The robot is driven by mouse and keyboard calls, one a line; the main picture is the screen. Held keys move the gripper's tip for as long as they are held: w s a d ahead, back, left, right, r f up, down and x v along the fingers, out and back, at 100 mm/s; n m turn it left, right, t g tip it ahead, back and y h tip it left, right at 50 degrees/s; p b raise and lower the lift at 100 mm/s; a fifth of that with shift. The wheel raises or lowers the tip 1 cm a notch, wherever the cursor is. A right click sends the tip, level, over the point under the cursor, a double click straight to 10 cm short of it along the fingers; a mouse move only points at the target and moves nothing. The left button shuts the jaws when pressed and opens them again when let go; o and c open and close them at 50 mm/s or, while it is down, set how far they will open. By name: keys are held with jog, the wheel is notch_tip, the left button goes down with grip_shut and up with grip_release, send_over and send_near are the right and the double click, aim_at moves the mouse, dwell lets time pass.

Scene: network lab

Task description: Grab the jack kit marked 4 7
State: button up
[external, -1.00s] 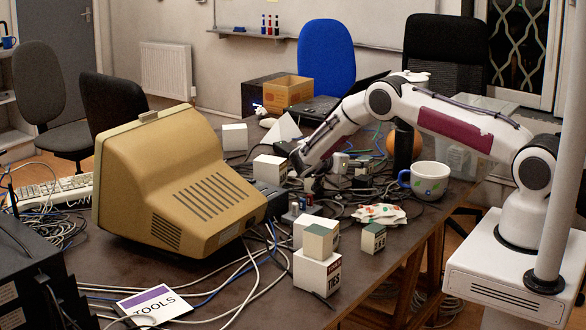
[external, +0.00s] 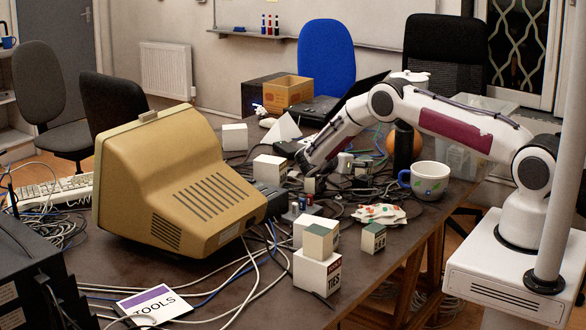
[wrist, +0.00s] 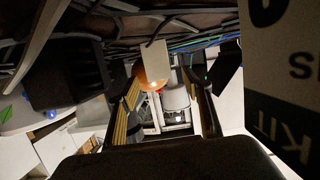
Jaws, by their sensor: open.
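My gripper (external: 309,167) is over the cluttered middle of the table, and its fingers are partly hidden by boxes and cables. In the wrist view my gripper (wrist: 166,85) is open, one finger each side. A small pale box (wrist: 155,62) is seen between the fingertips, apart from both. A larger box with a dark band reading KIT (wrist: 278,125) is close at the right of the wrist view; its other lettering is cut off. No 4 7 mark is readable. Several small boxes stand near, such as a pale one (external: 310,184) just below my gripper.
A white box (external: 270,169) stands left of my gripper, by the tan monitor (external: 175,180). A mug (external: 429,181), a dark cylinder (external: 403,146) and an orange ball (external: 390,143) are to the right. Loose cables cover the table. Stacked boxes (external: 318,270) stand in front.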

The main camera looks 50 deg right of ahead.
aim_at(369, 157)
jog(key=shift+d, duration=0.15)
jog(key=x, duration=0.3)
jog(key=shift+s+d+r, duration=0.15)
jog(key=shift+x, duration=0.85)
jog(key=c, duration=1.3)
